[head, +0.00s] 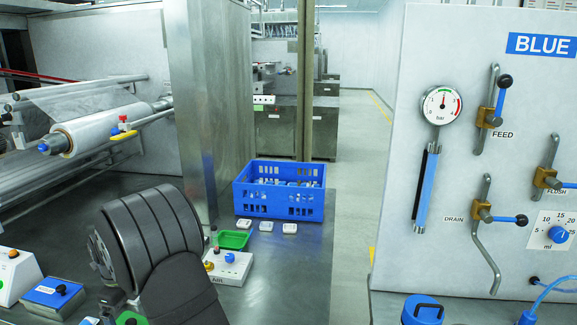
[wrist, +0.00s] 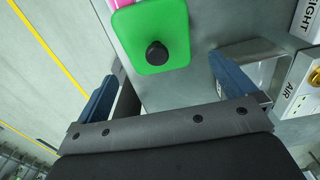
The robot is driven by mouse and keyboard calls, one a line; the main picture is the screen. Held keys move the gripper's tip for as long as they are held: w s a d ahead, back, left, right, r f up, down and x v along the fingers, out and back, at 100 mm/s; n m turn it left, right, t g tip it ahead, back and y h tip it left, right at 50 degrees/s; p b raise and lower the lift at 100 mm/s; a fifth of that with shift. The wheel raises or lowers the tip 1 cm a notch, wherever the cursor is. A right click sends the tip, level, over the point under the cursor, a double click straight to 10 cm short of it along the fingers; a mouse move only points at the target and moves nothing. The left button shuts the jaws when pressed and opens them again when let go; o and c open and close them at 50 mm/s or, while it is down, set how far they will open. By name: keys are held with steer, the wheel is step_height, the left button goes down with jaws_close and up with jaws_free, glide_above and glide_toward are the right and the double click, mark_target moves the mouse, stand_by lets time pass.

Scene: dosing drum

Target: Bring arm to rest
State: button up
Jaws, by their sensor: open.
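My gripper (wrist: 161,68) shows in the wrist view with its two blue fingers wide apart and nothing between them. A green plate (wrist: 150,25) with a black knob (wrist: 157,53) lies beyond the fingertips, apart from them as far as I can tell. In the head view my dark arm rises from the lower left and bends over. A green piece (head: 130,318) with a dark knob shows beside the arm at the bottom edge, perhaps the same plate.
A blue crate (head: 278,213), a green tray (head: 234,240) and the AIR box (head: 229,268) stand right of my arm. A film roll (head: 95,130) is at left. The BLUE panel (head: 430,45) with gauge (head: 441,104) and valve levers stands at right. The aisle floor (head: 350,170) is clear.

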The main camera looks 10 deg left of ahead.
mark_target(133, 322)
step_height(133, 322, down, 4)
steer(key=shift+r, duration=2)
